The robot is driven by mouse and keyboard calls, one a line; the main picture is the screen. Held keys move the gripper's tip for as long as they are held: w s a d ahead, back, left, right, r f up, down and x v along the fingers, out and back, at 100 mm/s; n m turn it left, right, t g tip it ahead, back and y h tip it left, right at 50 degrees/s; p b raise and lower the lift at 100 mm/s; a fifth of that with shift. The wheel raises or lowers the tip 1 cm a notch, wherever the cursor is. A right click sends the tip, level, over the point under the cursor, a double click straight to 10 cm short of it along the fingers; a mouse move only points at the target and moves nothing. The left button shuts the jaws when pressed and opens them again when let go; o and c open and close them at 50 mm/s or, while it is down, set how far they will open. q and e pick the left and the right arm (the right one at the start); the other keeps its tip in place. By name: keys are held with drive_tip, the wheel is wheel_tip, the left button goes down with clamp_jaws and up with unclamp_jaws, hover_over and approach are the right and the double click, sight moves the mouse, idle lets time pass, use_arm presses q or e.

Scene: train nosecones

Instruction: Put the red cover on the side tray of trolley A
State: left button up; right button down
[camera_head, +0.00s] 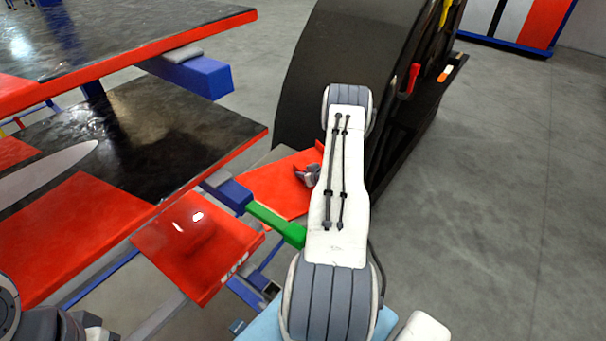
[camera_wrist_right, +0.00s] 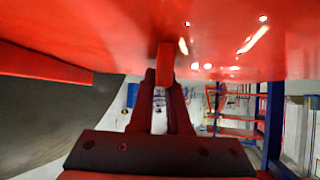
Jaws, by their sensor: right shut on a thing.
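My right gripper (camera_head: 308,175) is shut on a red cover (camera_head: 280,190), a flat red piece beside the trolley that my own arm partly hides in the head view. In the right wrist view the fingers (camera_wrist_right: 165,75) pinch a small red tab, and a broad glossy red surface (camera_wrist_right: 225,35) fills the top. A second red panel (camera_head: 195,245) with a small raised shape sits nearer, beside the trolley's lower shelf (camera_head: 165,125). I cannot tell which part is the side tray or whether the held cover touches it. The trolley's letter is not readable. My left gripper's fingers do not show.
A green bar (camera_head: 275,224) and a blue bracket (camera_head: 228,194) lie close to the held cover. A large black curved body (camera_head: 325,60) stands just behind. The trolley's upper shelf (camera_head: 120,35) overhangs at left. Grey floor (camera_head: 490,200) is clear at right.

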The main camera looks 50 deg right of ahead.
drive_tip(key=shift+r, duration=0.1)
drive_tip(key=c, duration=1.3)
unclamp_jaws()
drive_tip(key=shift+f, duration=0.25)
drive_tip(key=o, duration=0.4)
drive_tip(key=shift+r, duration=0.1)
drive_tip(key=shift+r, duration=0.1)
drive_tip(key=shift+s+r, duration=0.15)
drive_tip(key=shift+s, duration=0.05)
drive_tip(key=v, duration=1.1)
drive_tip(key=shift+s+a+r, duration=0.15)
drive_tip(key=shift+s, duration=0.1)
